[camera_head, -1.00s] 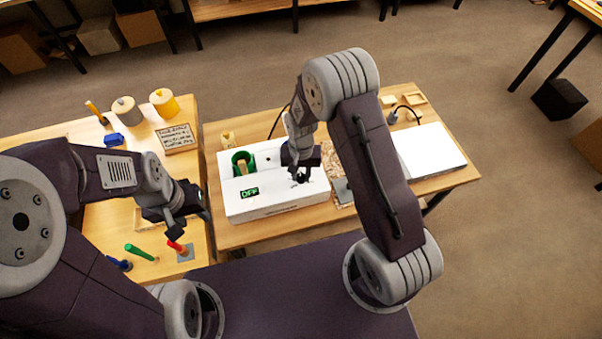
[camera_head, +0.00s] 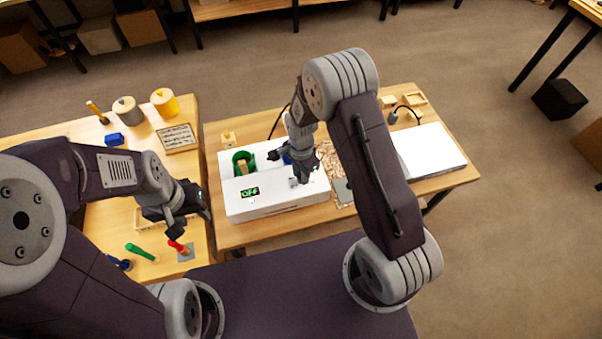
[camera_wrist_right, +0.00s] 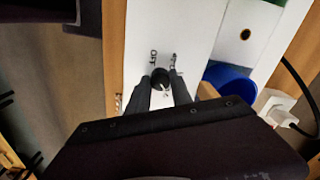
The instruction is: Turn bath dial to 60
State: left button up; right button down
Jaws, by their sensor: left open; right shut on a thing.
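The bath is a white box (camera_head: 275,205) on the right-hand bench, with a green display (camera_head: 250,193) that appears to read OFF. In the right wrist view, the small dark round dial (camera_wrist_right: 161,77) sits on its white top, with small printed marks (camera_wrist_right: 163,56) beside it, too small to read surely. My right gripper (camera_head: 298,176) is down at the box top, its fingers (camera_wrist_right: 162,88) shut on the dial from both sides. The gripper hides the dial in the head view. My left gripper (camera_head: 188,214) is open and empty over the left bench.
A green container (camera_head: 242,158) stands in the box, with a blue container (camera_wrist_right: 230,80) beside it. A white panel (camera_head: 428,150) lies on the right. Left bench: red-handled tool (camera_head: 177,246), green tool (camera_head: 139,251), sign (camera_head: 177,138), yellow spool (camera_head: 164,103).

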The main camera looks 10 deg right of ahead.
jog(key=shift+w+r+m, duration=0.1)
jog(key=shift+w+m, duration=0.05)
jog(key=shift+m, duration=0.45)
jog(key=c, duration=1.1)
grip_release()
jog(key=shift+c, duration=0.2)
notch_tip(320, 180, up, 9)
jog(key=b, duration=0.1)
jog(key=shift+d, duration=0.1)
